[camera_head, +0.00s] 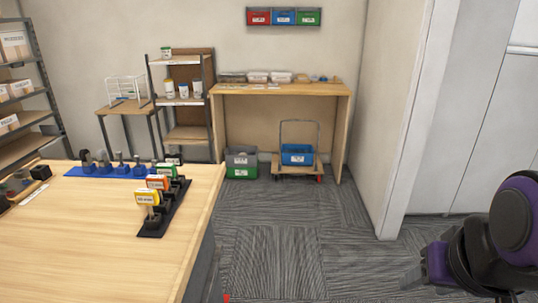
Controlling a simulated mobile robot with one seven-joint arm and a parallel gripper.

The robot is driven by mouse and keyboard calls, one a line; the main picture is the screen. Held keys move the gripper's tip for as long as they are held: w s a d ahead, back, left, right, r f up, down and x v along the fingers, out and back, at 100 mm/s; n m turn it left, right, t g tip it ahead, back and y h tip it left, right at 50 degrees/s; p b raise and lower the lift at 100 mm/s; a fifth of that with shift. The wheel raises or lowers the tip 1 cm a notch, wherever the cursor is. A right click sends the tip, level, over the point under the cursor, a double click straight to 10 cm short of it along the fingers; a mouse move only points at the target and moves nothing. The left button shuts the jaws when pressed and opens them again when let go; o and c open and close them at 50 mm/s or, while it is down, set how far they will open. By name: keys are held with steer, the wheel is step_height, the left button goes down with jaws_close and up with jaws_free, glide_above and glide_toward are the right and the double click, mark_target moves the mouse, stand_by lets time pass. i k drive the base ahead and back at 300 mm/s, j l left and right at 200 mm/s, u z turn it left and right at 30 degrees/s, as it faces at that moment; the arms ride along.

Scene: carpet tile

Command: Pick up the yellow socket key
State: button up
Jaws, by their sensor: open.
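The yellow socket key (147,199) stands upright at the near end of a black rack (152,233) on the wooden table. Its yellow head has a white label; its lower end sits in the rack. An orange-headed key (158,183) and a green-headed key (166,171) stand behind it in the same rack, close together. Part of my purple and black arm shows at the right edge, far from the rack. I cannot make out my gripper's fingers there.
The wooden table (80,240) is mostly bare at the front. A blue mat (105,171) with several dark tools lies behind the rack. Carpet floor (285,235) is open right of the table. A trolley with a blue crate (297,154) and a grey-green bin (241,162) stand by the workbench (343,110).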

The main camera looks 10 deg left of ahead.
mark_target(150, 197)
steer(key=i+u, duration=0.2)
steer(key=u, duration=0.25)
steer(key=i+u, duration=0.2)
steer(key=u, duration=0.25)
steer(key=i+l+u, duration=0.15)
steer(key=u, duration=0.3)
steer(key=i+l+u, duration=0.15)
steer(key=u, duration=0.3)
steer(key=i+l+u, duration=0.1)
steer(key=l+u, duration=0.3)
steer(key=i+l+u, duration=0.2)
steer(key=u, duration=0.2)
steer(key=i+l+u, duration=0.1)
steer(key=l+u, duration=0.3)
steer(key=j, duration=0.1)
